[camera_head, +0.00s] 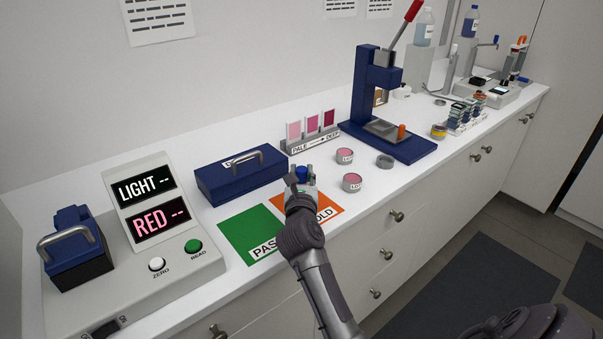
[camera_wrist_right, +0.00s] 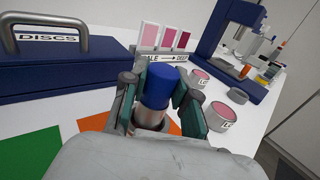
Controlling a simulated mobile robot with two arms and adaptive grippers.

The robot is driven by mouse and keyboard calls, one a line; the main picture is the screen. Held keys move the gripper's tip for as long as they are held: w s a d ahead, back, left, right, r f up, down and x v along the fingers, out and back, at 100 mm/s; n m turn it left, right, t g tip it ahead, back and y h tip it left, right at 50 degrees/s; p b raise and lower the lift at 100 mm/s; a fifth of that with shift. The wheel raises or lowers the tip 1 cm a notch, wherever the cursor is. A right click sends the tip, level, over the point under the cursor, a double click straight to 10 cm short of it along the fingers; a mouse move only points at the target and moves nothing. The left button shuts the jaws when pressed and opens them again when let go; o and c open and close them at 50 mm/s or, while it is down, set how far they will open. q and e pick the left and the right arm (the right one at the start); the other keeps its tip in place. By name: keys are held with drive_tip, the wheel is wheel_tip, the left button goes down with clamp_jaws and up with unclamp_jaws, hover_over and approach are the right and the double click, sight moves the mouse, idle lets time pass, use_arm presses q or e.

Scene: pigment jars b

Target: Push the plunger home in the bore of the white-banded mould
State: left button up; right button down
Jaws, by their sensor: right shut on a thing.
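My right gripper (camera_head: 302,176) is shut on a blue-topped cylinder (camera_head: 302,172), which looks like the plunger. In the right wrist view the blue top (camera_wrist_right: 159,86) stands upright between the green-padded fingers (camera_wrist_right: 158,100). A grey metal part (camera_wrist_right: 150,116) shows below the blue; I cannot tell whether it is the plunger's stem or a mould around it. The gripper is over the far edge of the orange card. No white band can be made out, so I cannot pick out the white-banded mould. My left gripper is not in view.
A blue box (camera_head: 241,175) stands left of the gripper, pink colour samples (camera_head: 312,126) behind it. Two pink-filled tins (camera_head: 352,183) and a grey round cup (camera_head: 385,162) stand right. Beyond is a blue press (camera_head: 405,146). Green (camera_head: 245,228) and orange (camera_head: 330,211) cards lie in front.

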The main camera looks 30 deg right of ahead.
drive_tip(key=shift+f+b, duration=0.5)
drive_tip(key=shift+f, duration=0.3)
drive_tip(key=c, duration=0.8)
unclamp_jaws()
drive_tip(key=v, duration=1.1)
drive_tip(key=shift+a, duration=0.15)
drive_tip(key=shift+s+a, duration=0.25)
drive_tip(key=shift+s, duration=0.15)
